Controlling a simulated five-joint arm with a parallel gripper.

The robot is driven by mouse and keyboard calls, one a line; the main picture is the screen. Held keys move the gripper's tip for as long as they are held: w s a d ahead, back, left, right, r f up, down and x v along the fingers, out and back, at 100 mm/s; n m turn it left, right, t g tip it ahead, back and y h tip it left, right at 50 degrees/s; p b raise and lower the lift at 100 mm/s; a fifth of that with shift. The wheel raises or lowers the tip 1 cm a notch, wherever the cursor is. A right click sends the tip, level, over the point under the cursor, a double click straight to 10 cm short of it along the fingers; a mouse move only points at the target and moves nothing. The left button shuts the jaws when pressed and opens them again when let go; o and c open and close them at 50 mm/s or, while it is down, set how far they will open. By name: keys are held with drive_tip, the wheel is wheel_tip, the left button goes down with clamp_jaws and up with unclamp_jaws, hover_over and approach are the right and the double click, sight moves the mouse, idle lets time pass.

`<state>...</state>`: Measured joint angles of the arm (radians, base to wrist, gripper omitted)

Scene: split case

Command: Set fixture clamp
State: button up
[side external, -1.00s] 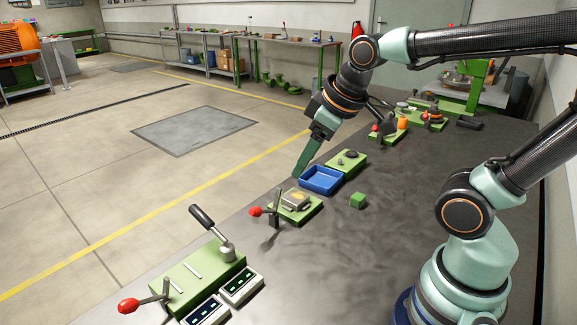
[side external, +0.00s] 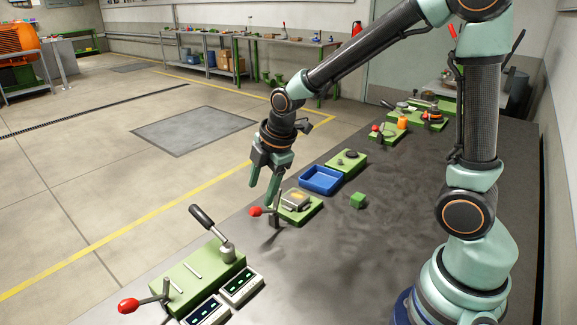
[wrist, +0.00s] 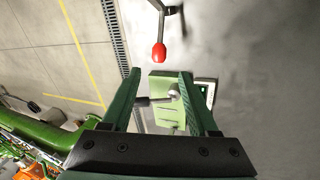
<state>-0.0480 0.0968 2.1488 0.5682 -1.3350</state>
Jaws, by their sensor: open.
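The fixture is a green base (side external: 303,213) on the dark bench, with a grey case part (side external: 294,198) on it. Its clamp lever has a dark upright (side external: 277,211) and a red knob (side external: 256,211) pointing left. My gripper (side external: 261,193) is open and empty, pointing down just above the red knob. In the wrist view, the gripper (wrist: 159,74) has its two fingers spread, and the red knob (wrist: 158,52) shows just beyond the gap between the fingertips. The dark lever bends away behind it. I cannot tell whether a finger touches the knob.
In front is a larger green fixture (side external: 190,278) with a black-handled lever, another red knob (side external: 128,305) and two display boxes.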

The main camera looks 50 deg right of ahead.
sight(257, 209)
drive_tip(key=x, duration=0.7)
drive_tip(key=shift+w+d+f, duration=0.1)
drive_tip(key=shift+d+f, duration=0.2)
drive_tip(key=shift+d, duration=0.05)
clamp_jaws()
idle(1.1)
